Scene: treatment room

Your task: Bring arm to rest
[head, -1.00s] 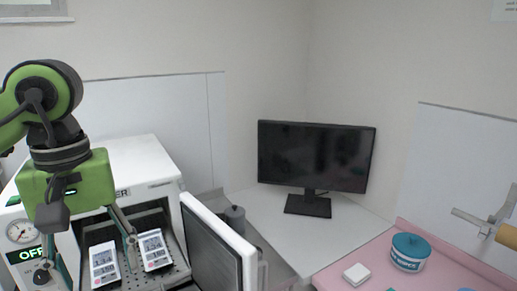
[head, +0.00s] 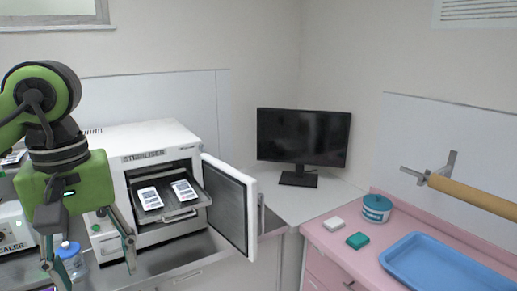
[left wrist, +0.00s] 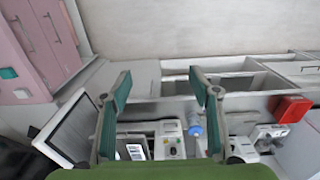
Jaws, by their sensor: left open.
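My left gripper (head: 90,268) hangs at the left of the head view, fingers pointing down and spread, with nothing seen between them. It is in front of the counter, left of the open steriliser (head: 162,155). In the left wrist view the fingers of the left gripper (left wrist: 160,82) are also wide apart and empty. Two white pouches (head: 150,197) with printed labels lie side by side on the steriliser's pulled-out tray (head: 180,212), clear of the gripper. My right gripper is in neither view.
The steriliser door (head: 229,206) stands open toward me. A bottle with a blue cap (head: 71,257) stands near the gripper. A monitor (head: 303,138) is in the corner. A pink counter (head: 330,245) at right holds a blue tray (head: 450,268), a round tub (head: 376,208) and small boxes.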

